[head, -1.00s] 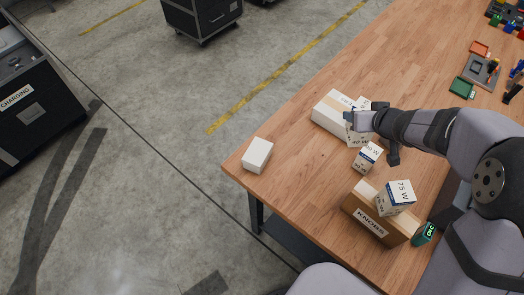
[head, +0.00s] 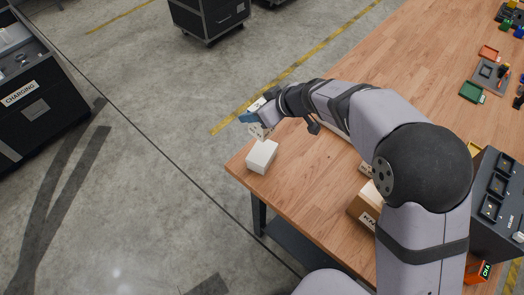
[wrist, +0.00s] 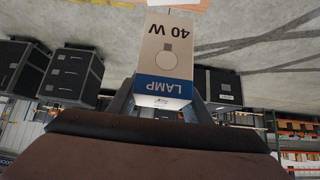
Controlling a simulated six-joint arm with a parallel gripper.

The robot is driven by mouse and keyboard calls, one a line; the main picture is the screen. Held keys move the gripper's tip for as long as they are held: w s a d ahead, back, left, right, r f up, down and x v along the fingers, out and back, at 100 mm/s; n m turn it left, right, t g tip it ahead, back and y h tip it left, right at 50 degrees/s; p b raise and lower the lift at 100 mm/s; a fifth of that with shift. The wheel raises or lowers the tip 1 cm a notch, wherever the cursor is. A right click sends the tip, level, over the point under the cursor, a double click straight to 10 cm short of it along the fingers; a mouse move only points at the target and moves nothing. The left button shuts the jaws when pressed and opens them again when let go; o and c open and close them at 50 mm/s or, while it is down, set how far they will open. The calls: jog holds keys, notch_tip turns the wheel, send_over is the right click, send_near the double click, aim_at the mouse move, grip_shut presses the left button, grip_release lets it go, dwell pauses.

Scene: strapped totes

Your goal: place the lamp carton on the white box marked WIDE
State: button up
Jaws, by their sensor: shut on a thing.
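My gripper (head: 257,117) is shut on the lamp carton (head: 260,132), over the table's left corner. In the wrist view the carton (wrist: 168,48) is beige and blue, reads "40 W" and "LAMP" upside down, and sits between the fingers (wrist: 165,100). A small plain white box (head: 262,157) lies on the table just below the carton in the head view; I can read no marking on it. The carton appears above it, but I cannot tell whether they touch. A larger pale box (head: 338,128) is mostly hidden behind my arm, its lettering covered.
A brown carton (head: 367,207) marked KNOBS, partly hidden, is right of the white box on the wooden table (head: 310,170). Coloured bins and a grey tray (head: 490,77) are at the far right. The table's left edge drops to the floor beside the white box.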

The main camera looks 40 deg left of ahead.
aim_at(270, 131)
jog(key=shift+f+b, duration=1.1)
jog(key=shift+f, duration=3.9)
jog(key=shift+f, duration=0.1)
jog(key=o, duration=1.1)
jog(key=shift+d+r, duration=0.3)
jog(key=shift+r, duration=0.15)
jog(key=v, duration=1.1)
